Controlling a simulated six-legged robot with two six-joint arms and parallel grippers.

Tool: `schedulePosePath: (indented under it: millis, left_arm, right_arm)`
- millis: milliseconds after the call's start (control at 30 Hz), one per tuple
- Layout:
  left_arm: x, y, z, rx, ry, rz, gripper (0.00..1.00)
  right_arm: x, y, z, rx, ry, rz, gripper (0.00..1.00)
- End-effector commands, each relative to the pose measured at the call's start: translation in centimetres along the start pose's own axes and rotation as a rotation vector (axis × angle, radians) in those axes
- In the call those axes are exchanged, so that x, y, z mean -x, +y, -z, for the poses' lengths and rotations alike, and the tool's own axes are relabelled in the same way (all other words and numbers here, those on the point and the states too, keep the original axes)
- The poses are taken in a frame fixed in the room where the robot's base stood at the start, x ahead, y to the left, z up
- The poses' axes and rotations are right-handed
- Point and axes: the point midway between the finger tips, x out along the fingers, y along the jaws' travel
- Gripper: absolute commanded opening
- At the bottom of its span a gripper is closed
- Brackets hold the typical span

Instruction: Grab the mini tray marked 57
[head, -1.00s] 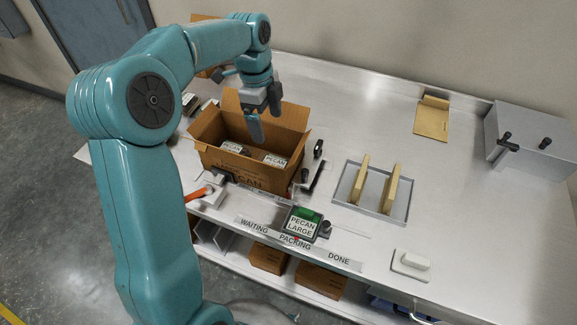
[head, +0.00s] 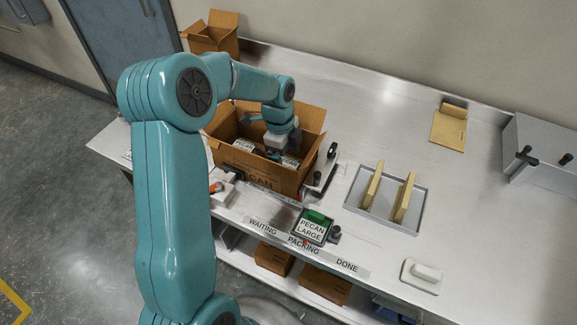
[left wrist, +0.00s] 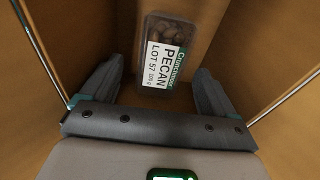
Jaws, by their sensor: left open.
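The mini tray marked LOT 57 (left wrist: 163,52) shows in the left wrist view, a clear clamshell of brown nuts with a white and green PECAN label. It lies inside the cardboard box (head: 252,163). My left gripper (left wrist: 158,88) is open, with one finger on each side of the tray's near end; I cannot tell whether they touch it. In the head view my left gripper (head: 274,152) reaches down into the box, its fingertips partly hidden. Two white-labelled PECAN trays show in the box, one at left (head: 244,146) and one at right (head: 290,162). My right gripper is not in view.
The box walls stand close around my gripper, with flaps open. A sign reading PECAN LARGE (head: 313,228) stands in front. A grey tray with two wooden bars (head: 417,212) lies to the right. The table's right middle is clear.

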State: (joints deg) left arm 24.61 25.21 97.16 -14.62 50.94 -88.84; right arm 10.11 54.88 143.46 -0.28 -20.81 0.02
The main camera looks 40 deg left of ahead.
Motion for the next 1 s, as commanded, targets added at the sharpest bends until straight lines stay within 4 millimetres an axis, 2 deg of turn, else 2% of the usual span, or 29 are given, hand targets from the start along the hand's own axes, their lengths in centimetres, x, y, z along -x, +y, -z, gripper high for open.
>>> schedulePosePath:
  millis: [100,233,500,567,600,667,700,1000]
  left_arm:
    - [-1.9,-0.3,-0.1,0.001,0.001,-0.006,0.89]
    - [-3.7,-0.5,0.0,0.001,0.0,-0.003,0.89]
    - [-4.1,-0.5,-0.1,0.001,0.0,0.0,0.89]
    - [-4.1,-0.5,-0.1,0.001,0.0,0.0,0.72]
    - [-4.1,-0.5,-0.1,0.001,0.0,0.0,0.59]
    - [-4.1,-0.5,-0.1,0.001,0.0,0.0,0.4]
    - [-4.1,-0.5,-0.1,0.001,0.0,0.0,0.35]
    - [-4.0,-0.5,0.0,0.001,0.0,-0.001,0.35]
  right_arm:
    - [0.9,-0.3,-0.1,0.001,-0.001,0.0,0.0]
    - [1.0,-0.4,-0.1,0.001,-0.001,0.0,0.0]
    - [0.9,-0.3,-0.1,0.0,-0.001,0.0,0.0]
    - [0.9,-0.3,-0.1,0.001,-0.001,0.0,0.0]
    - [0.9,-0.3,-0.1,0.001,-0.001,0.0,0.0]
    - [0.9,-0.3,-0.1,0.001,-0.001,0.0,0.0]
    - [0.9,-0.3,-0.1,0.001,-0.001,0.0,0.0]
    - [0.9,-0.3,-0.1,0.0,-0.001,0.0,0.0]
